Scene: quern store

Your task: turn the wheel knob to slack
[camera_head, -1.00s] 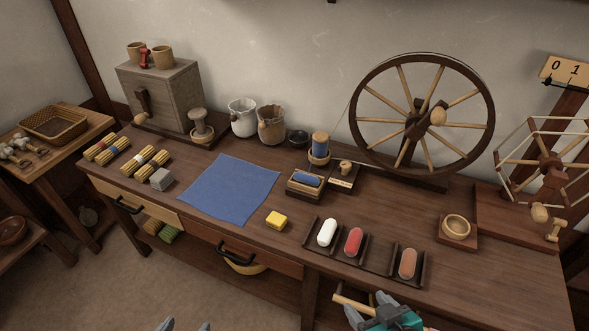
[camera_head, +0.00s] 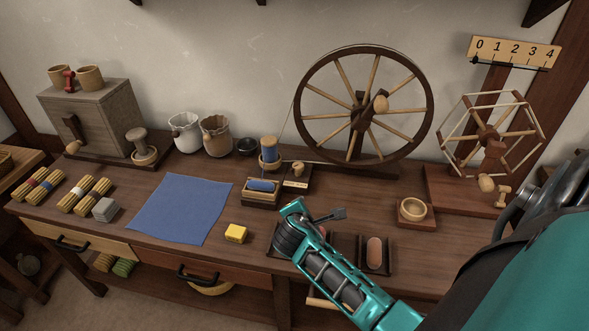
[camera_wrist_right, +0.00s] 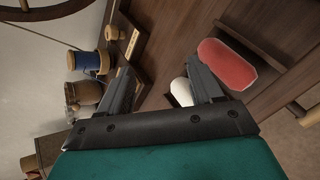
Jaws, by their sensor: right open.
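The small wooden knob (camera_head: 298,168) stands on a dark block with a pale label plate (camera_head: 295,185), left of the base of the big spinning wheel (camera_head: 358,125). The label is too small to read. In the right wrist view the knob (camera_wrist_right: 113,32) and its plate (camera_wrist_right: 132,42) are at upper left, beyond the fingers. My right gripper (camera_head: 338,213) is open and empty above the bench, to the front right of the knob and apart from it. Its fingers also show in the right wrist view (camera_wrist_right: 162,82). My left gripper is out of view.
A blue spool (camera_head: 269,150) and a tray with a blue bobbin (camera_head: 261,191) stand just left of the knob. A red shuttle (camera_wrist_right: 225,65) and white shuttle (camera_wrist_right: 182,92) lie below my right gripper. A wooden bowl (camera_head: 413,208) is to the right. A blue cloth (camera_head: 180,208) lies left.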

